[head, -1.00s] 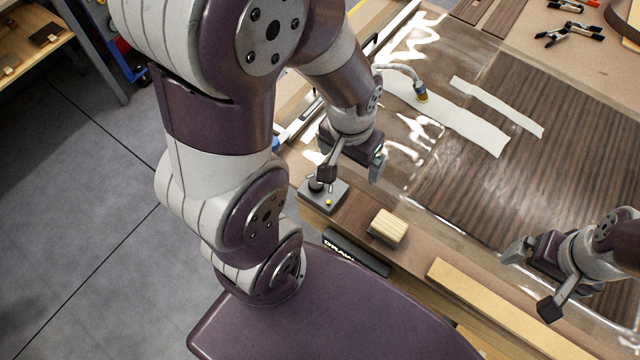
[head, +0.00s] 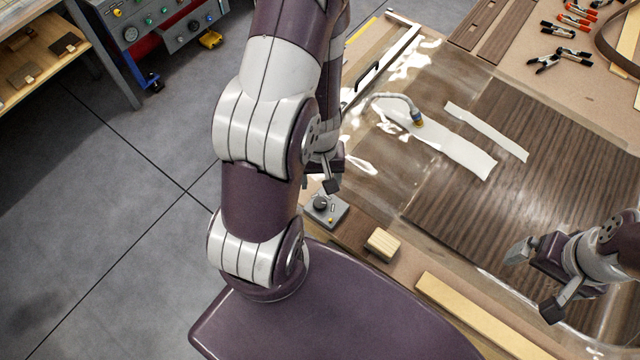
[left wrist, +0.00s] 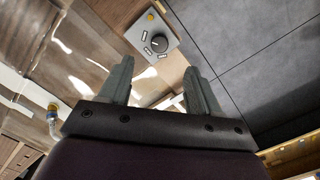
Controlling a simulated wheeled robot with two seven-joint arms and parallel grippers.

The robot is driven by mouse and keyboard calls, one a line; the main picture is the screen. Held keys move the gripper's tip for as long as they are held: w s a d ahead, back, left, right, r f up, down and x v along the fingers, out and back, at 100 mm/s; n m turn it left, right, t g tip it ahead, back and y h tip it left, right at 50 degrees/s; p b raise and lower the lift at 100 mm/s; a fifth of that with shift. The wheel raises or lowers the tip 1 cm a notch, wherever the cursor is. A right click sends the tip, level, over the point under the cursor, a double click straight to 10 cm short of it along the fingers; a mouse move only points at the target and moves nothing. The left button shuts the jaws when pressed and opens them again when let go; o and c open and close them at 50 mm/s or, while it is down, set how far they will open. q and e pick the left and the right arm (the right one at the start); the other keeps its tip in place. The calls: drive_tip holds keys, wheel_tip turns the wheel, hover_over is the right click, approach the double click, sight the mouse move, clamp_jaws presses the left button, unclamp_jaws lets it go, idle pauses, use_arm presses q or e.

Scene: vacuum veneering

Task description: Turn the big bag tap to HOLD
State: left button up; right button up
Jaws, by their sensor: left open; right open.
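The tap is a dark round knob on a grey plate (head: 325,211) at the near left edge of the bench. In the left wrist view the knob (left wrist: 159,41) sits on its plate with small pale labels and a yellow dot, beyond the fingertips. My left gripper (left wrist: 163,76) is open and empty, apart from the knob; in the head view its fingers are mostly hidden by my arm. The clear bag (head: 390,150) lies over dark veneer with a hose fitting on it. My right gripper (head: 526,252) is open and empty over the right side of the bag.
A wooden block (head: 382,243) and a pale wood strip (head: 480,318) lie along the bench's near edge. Several clamps (head: 565,25) lie at the back right. Grey floor is clear to the left.

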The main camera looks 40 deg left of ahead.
use_arm(q)
drive_tip(key=a+f, duration=0.1)
drive_tip(key=f, duration=0.1)
drive_tip(key=b, duration=0.7)
hover_over(320, 202)
drive_tip(key=f, duration=0.5)
drive_tip(key=shift+s+d+f, duration=0.15)
drive_tip(key=shift+s+f, duration=0.05)
drive_tip(key=shift+f, duration=0.2)
drive_tip(key=f+b, duration=0.3)
drive_tip(key=f, duration=0.1)
drive_tip(key=shift+w+f+b, duration=0.2)
drive_tip(key=shift+f+b, duration=0.15)
drive_tip(key=shift+f, duration=0.3)
drive_tip(key=shift+s, duration=0.1)
drive_tip(key=shift+r, duration=0.1)
drive_tip(key=c, duration=1)
